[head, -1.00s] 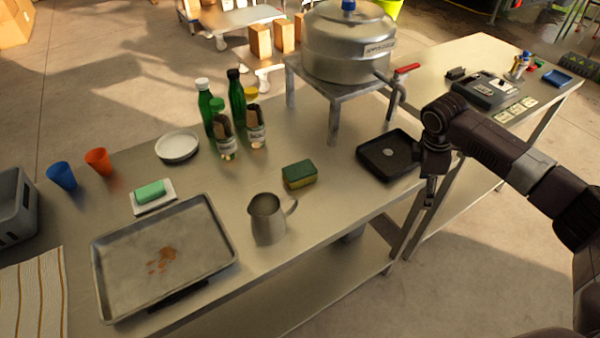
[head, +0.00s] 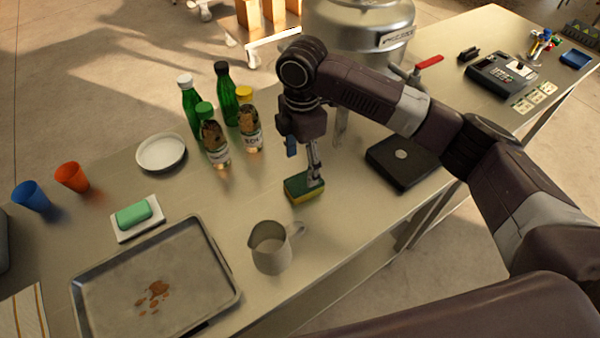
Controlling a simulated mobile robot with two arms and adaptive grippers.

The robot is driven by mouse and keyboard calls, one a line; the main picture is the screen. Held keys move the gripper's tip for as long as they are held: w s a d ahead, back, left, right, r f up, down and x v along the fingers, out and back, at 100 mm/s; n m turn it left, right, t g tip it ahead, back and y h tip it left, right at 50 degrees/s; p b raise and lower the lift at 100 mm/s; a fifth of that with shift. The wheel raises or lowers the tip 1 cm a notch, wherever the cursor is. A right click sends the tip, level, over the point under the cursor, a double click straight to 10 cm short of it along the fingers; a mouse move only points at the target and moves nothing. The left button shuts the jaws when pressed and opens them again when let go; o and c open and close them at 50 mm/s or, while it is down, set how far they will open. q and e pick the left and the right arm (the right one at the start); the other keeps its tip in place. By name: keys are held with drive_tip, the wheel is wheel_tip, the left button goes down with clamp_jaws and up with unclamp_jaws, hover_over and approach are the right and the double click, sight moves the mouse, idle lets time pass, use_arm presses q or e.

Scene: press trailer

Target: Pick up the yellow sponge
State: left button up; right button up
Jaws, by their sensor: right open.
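The yellow sponge (head: 300,192), yellow below with a dark green top, lies on the steel table between the metal jug and the black tray. My right gripper (head: 314,178) points down at the sponge from above, its fingers at the sponge's right part. The fingers are open; whether they touch the sponge is unclear, and they hide part of its right side. My left gripper is not in view.
A metal jug (head: 271,247) stands close in front of the sponge. Several bottles, including a yellow-capped one (head: 249,125), stand behind left. A black tray (head: 399,163) lies to the right. A baking tray (head: 155,290) and a green soap bar (head: 134,214) are at left.

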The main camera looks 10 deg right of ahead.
sight(303, 182)
drive_tip(key=shift+s+f, duration=0.2)
drive_tip(key=shift+f, duration=0.25)
drive_tip(key=shift+s+d+f+p, duration=0.1)
drive_tip(key=shift+s+f+p, duration=0.3)
drive_tip(key=shift+f, duration=0.25)
drive_tip(key=shift+s+f+p, duration=0.3)
drive_tip(key=shift+f+p, duration=0.2)
drive_tip(key=shift+f, duration=0.1)
drive_tip(key=f, duration=0.2)
drive_tip(key=shift+w+f, duration=0.3)
drive_tip(key=shift+f, duration=0.05)
drive_tip(key=shift+f+p, duration=0.3)
drive_tip(key=shift+c, duration=0.5)
drive_tip(key=c, duration=0.7)
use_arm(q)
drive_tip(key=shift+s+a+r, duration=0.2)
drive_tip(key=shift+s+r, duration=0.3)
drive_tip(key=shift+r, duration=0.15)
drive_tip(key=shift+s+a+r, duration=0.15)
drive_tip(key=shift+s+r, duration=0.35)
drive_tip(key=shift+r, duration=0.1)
